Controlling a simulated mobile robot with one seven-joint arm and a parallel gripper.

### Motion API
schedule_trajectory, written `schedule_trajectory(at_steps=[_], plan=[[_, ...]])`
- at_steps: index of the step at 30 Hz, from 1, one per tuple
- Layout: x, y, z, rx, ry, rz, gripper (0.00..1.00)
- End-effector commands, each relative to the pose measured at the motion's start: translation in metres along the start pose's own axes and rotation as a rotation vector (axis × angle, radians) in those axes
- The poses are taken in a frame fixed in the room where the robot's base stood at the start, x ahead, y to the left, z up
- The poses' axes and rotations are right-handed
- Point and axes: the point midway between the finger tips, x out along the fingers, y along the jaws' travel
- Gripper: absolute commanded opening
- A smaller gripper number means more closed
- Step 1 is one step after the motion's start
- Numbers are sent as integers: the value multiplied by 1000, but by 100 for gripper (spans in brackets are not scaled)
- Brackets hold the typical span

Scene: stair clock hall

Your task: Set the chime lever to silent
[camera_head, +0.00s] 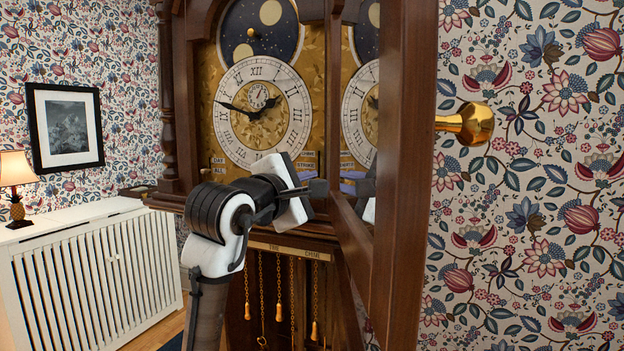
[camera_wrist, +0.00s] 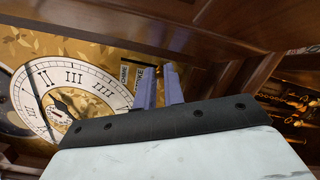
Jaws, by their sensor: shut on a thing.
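The tall clock's dial (camera_head: 258,115) has a white Roman-numeral ring on a gold floral plate and also shows in the wrist view (camera_wrist: 72,92). Small lettered labels sit at the plate's lower right; one reads like CHIME (camera_wrist: 124,73), beside another reading like STRIKE (camera_wrist: 137,78). My gripper (camera_head: 309,177) is at this lower right corner. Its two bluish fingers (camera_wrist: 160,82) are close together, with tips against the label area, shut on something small. The chime lever itself is hidden by the fingers, so its position cannot be read.
The clock's glazed door (camera_head: 403,150) stands open just right of my gripper, with a brass knob (camera_head: 470,123); its glass mirrors the dial. Chains (camera_head: 278,285) hang in the case below. A white radiator cover (camera_head: 90,270) with a lamp (camera_head: 16,180) stands left.

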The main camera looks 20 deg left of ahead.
Motion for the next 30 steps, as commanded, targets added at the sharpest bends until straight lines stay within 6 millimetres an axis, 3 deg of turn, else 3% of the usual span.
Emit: schedule_trajectory(at_steps=[8, 9, 11, 20, 25, 30], plan=[[2, -5, -2, -1, 5, -14, 0], [2, -5, -2, -2, 5, -14, 15], [2, -5, -2, -2, 5, -14, 21], [-3, -3, -2, -2, 5, -9, 21], [-27, -5, -3, 0, 5, -6, 21], [-67, -5, -3, 1, 4, -5, 21]])
